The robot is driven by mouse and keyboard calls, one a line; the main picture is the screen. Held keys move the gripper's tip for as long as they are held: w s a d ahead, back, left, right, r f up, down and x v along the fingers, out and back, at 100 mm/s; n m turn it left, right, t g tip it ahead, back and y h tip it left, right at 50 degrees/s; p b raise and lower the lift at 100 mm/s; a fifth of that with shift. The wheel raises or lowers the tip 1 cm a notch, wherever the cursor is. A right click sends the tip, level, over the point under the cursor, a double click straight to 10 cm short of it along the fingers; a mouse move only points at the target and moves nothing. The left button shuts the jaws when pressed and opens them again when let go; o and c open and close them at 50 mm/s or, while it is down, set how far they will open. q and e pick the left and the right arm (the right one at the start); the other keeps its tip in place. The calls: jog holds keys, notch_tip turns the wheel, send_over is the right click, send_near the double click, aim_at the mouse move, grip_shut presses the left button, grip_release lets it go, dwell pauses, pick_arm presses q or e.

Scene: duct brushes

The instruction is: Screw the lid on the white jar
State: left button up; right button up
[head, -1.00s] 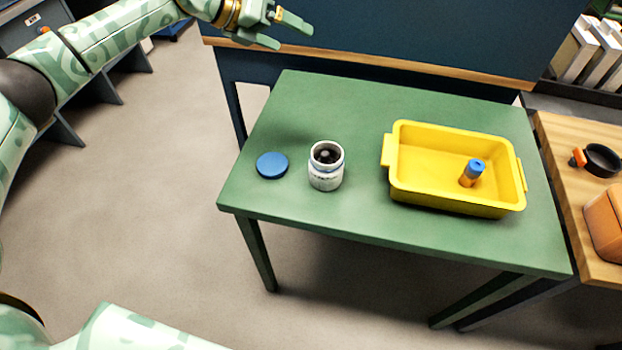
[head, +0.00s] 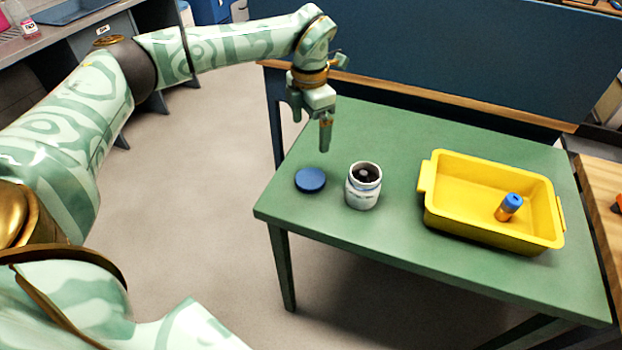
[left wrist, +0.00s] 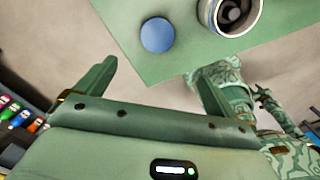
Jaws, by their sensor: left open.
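The blue lid (head: 310,180) lies flat on the green table near its left edge; it also shows in the left wrist view (left wrist: 157,35). The white jar (head: 363,190) stands upright and uncovered to the right of the lid, with something dark inside. In the left wrist view the jar (left wrist: 232,14) is cut by the top edge. My left gripper (head: 325,145) is open and empty, pointing down above the table behind the lid. In the left wrist view its two fingers (left wrist: 127,85) stand apart with nothing between them. My right gripper does not show clearly in the head view.
A yellow bin (head: 494,235) stands right of the jar, holding an orange-and-blue cylinder (head: 509,207). The green table (head: 410,262) is clear around the lid and jar. A dark blue panel rises behind it. A wooden surface (head: 602,195) adjoins at the right.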

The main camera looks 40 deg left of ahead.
pick_arm(q)
jog(key=b, duration=0.4)
send_over(310, 178)
jog(key=f, duration=1)
jog(key=shift+s+d+f, duration=0.2)
jog(key=shift+f, duration=0.15)
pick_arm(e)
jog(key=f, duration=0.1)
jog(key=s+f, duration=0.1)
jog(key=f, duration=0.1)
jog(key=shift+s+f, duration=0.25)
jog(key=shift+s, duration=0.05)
pick_arm(q)
jog(key=shift+p, duration=0.3)
jog(key=shift+f, duration=0.1)
jog(key=f+b, duration=0.2)
jog(key=f, duration=0.1)
jog(key=f+b, duration=0.1)
jog(key=f, duration=0.1)
jog(key=shift+w+a+f, duration=0.1)
jog(key=shift+w+a, duration=0.1)
jog(key=shift+w, duration=0.1)
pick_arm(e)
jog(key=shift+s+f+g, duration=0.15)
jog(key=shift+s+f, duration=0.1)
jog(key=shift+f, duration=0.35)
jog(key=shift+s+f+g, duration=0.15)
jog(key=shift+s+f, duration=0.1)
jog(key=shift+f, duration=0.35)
